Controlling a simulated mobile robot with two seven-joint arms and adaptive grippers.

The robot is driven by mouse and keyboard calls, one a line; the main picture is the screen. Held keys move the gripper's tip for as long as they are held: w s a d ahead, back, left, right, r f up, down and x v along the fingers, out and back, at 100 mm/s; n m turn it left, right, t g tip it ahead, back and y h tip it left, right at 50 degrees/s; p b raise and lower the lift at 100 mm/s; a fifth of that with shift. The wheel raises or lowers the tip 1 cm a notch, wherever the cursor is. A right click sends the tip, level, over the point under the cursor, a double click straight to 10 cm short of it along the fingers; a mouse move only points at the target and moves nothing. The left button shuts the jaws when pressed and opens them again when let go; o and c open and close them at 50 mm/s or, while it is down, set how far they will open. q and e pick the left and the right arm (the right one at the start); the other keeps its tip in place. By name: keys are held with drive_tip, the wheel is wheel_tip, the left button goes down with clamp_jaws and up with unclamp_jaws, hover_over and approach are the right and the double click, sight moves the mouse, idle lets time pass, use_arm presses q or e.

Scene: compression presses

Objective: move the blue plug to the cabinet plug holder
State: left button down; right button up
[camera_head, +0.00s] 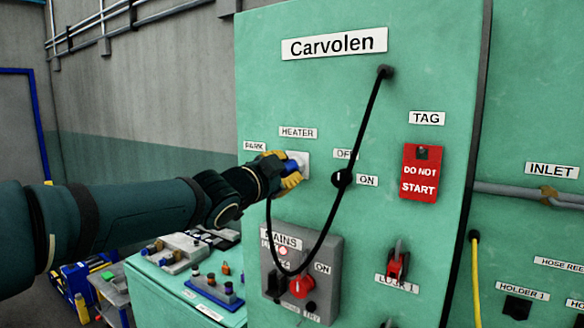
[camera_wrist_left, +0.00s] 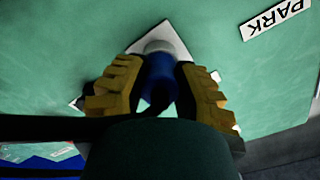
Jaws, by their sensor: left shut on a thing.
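The blue plug (camera_head: 290,166) is at the white heater socket (camera_head: 302,159) on the green cabinet, below the HEATER label. My left gripper (camera_head: 287,172) is shut on the plug, with a yellow finger on each side of it. In the left wrist view the blue plug (camera_wrist_left: 159,75) sits between the fingers of my left gripper (camera_wrist_left: 158,84), with its white front end against the white plate. I cannot tell how deep it sits in the socket. A black cable (camera_head: 328,225) hangs from the plug and loops up to the cabinet's top right. My right gripper is not in view.
The PARK label (camera_head: 255,146) is left of the socket; a holder under it is hidden by my gripper. A round OFF/ON switch (camera_head: 342,179), a grey MAINS box (camera_head: 325,254) and a red tag (camera_head: 421,173) are nearby. A green bench (camera_head: 150,290) with parts stands lower left.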

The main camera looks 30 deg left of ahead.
use_arm(q)
drive_tip(key=shift+s, duration=0.3)
drive_tip(key=shift+s, duration=0.45)
drive_tip(key=shift+s+a+p, duration=0.1)
drive_tip(key=shift+s+p, duration=0.2)
drive_tip(key=shift+s, duration=0.35)
drive_tip(key=s+p, duration=0.1)
drive_tip(key=s, duration=0.3)
drive_tip(key=shift+a, duration=0.15)
idle(0.6)
idle(0.4)
